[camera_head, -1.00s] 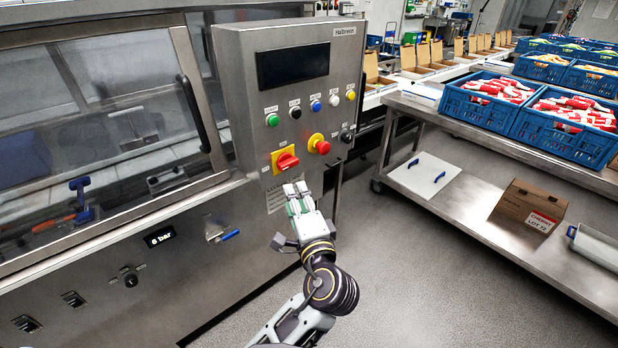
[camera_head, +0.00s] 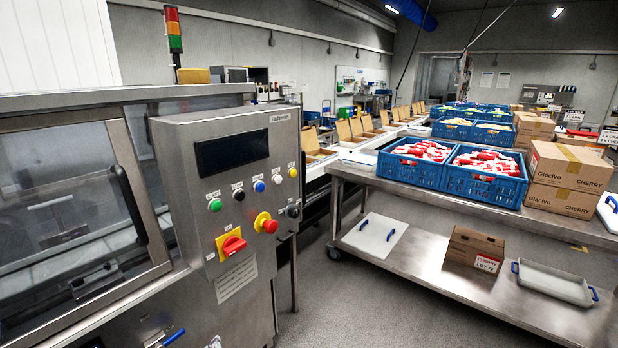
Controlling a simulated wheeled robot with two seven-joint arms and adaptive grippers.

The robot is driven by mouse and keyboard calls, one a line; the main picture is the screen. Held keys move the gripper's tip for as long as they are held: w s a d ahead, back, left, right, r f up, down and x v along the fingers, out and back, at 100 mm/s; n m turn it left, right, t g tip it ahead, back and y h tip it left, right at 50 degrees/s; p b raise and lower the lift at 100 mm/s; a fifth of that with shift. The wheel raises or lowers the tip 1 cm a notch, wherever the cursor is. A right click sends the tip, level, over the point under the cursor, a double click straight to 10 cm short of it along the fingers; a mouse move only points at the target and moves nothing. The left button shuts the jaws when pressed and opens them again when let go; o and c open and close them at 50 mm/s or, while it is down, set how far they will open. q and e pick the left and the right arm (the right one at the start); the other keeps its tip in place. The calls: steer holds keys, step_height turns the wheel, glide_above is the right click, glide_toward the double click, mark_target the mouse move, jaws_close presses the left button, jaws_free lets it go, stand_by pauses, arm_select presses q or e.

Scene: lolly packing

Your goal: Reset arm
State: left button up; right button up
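Neither gripper can be made out in the head view. A small pale shape shows at the bottom edge, below the control box, but too little of it is visible to tell what it is. The steel control box (camera_head: 228,180) stands left of centre, with a dark screen (camera_head: 231,150) and coloured buttons. Its red rotary switch (camera_head: 232,244) sits on a yellow plate, and a red emergency button (camera_head: 266,223) is beside it. Nothing is seen touching either control.
The machine's door with a dark handle (camera_head: 128,203) is at the left. A steel table (camera_head: 430,200) at the right bears blue crates (camera_head: 484,184) of red and white packs and cartons (camera_head: 568,166). Its lower shelf holds a box (camera_head: 474,249) and a tray (camera_head: 553,283). Grey floor lies between.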

arm_select(q)
steer(key=shift+s+a+f+n+g+h, duration=0.9)
steer(key=shift+s+f+n+g+h, duration=1.7)
steer(key=shift+s+f, duration=2.95)
steer(key=s+a+f+g, duration=0.1)
steer(key=s+f, duration=0.1)
steer(key=f, duration=1.4)
steer(key=s+a+f, duration=0.1)
steer(key=s+f, duration=0.1)
steer(key=f, duration=1.3)
steer(key=s+a+f, duration=0.4)
steer(key=s+f, duration=0.5)
steer(key=s, duration=0.1)
steer(key=s+a+f+g+y, duration=0.1)
steer(key=s+a+f, duration=0.3)
steer(key=s+f, duration=0.6)
steer(key=shift+a+f+m, duration=0.15)
steer(key=shift+f+m, duration=0.05)
steer(key=shift+m, duration=0.2)
steer(key=shift+s, duration=0.15)
